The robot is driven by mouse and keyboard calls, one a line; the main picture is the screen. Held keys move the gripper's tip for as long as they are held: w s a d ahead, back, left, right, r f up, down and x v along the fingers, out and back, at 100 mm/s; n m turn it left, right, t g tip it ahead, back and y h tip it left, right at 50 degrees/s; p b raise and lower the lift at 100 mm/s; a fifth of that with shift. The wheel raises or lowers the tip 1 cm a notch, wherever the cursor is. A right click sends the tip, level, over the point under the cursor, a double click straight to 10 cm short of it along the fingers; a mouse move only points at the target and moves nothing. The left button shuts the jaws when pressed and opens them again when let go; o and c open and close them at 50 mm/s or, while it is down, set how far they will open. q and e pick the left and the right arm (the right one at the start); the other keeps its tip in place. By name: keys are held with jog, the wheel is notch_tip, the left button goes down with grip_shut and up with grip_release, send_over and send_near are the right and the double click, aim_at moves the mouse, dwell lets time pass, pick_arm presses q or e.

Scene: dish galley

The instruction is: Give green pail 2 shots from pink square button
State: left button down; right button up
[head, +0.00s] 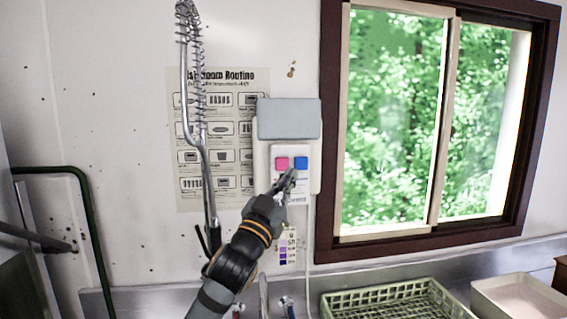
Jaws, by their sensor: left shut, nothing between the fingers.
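My left gripper (290,174) is shut and empty, in front of the dispenser. Its tips appear just below the gap between the two buttons, and I cannot tell whether they touch the panel. The pink button's face is mostly uncovered. No green pail is in view. My right gripper is not in view.
A spring-hose sprayer (207,180) hangs left of the dispenser, in front of a poster (243,85). A green dish rack (395,302) and a pale tub (520,298) are at the lower right. A framed window (330,170) is on the right, and a dark green rail (88,215) on the left.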

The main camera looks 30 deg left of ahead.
pick_arm(q)
jog(key=s, duration=0.1)
jog(key=p, duration=0.2)
send_near(289, 159)
jog(key=w+r, duration=0.1)
jog(key=w+d+r, duration=0.1)
jog(key=w+r, duration=0.1)
jog(key=shift+d, duration=0.2)
jog(key=shift+w+a+f, duration=0.2)
jog(key=shift+w+a, duration=0.2)
jog(key=shift+w, duration=0.15)
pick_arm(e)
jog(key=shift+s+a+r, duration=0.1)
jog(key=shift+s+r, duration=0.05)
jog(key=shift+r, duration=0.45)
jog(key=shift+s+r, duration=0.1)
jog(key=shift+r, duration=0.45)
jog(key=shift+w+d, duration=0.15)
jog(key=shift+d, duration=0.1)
pick_arm(q)
jog(key=shift+p, duration=0.3)
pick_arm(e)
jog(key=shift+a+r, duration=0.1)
pick_arm(q)
jog(key=shift+w+a+r, duration=0.1)
jog(key=shift+a, duration=0.05)
jog(key=shift+w+a, duration=0.1)
jog(key=shift+w, duration=0.1)
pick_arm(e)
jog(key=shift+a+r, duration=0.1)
